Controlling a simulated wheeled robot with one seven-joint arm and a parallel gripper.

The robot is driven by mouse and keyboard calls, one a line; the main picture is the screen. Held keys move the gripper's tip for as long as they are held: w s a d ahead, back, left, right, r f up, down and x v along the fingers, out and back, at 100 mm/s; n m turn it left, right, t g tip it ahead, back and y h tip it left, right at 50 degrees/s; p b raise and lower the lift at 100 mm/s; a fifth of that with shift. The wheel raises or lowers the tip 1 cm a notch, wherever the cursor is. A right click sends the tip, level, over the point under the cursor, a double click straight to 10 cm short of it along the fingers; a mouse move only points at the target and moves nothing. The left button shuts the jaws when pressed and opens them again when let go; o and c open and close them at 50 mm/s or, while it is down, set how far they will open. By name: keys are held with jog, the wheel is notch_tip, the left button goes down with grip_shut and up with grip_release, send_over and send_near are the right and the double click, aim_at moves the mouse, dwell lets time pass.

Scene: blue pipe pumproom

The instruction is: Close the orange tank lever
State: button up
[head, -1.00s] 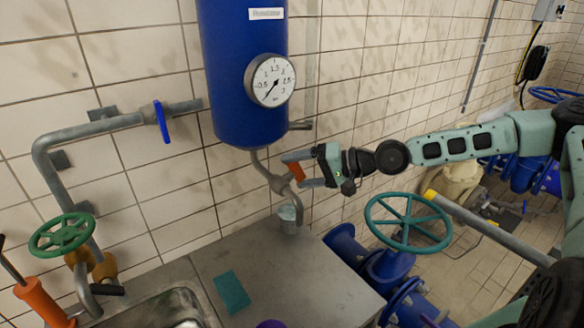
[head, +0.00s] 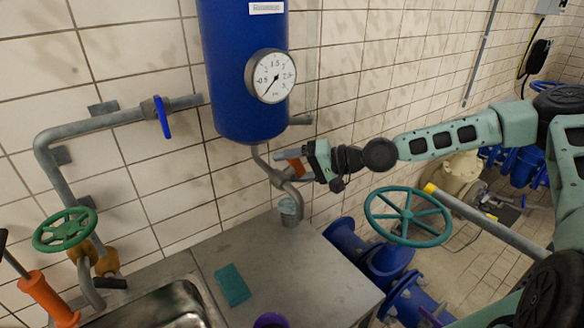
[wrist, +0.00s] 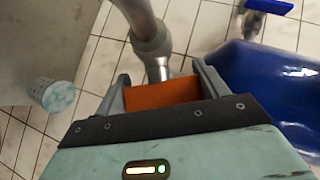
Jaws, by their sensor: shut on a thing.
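The orange tank lever (head: 297,167) sits on the grey pipe (head: 275,178) under the blue tank (head: 247,110). My gripper (head: 292,167) reaches in from the right and is shut on the lever. In the wrist view the orange lever (wrist: 162,98) lies between the two grey fingers, with the pipe (wrist: 148,40) just beyond it. The fingers and gripper body hide part of the lever in the head view.
A patterned cup (head: 288,211) stands on the grey counter (head: 300,270) below the pipe outlet. A teal handwheel (head: 408,215) is to the right, under my arm. A blue lever (head: 162,117) is on the left pipe. A teal sponge (head: 232,285) lies on the counter.

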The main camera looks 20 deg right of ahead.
dwell(0.3)
jog(key=o, duration=0.7)
jog(key=shift+s+d, duration=0.2)
jog(key=shift+d, duration=0.25)
jog(key=b+v, duration=0.5)
jog(key=v, duration=1.1)
jog(key=shift+d+b, duration=0.3)
jog(key=shift+b, duration=0.05)
jog(key=shift+s, duration=0.15)
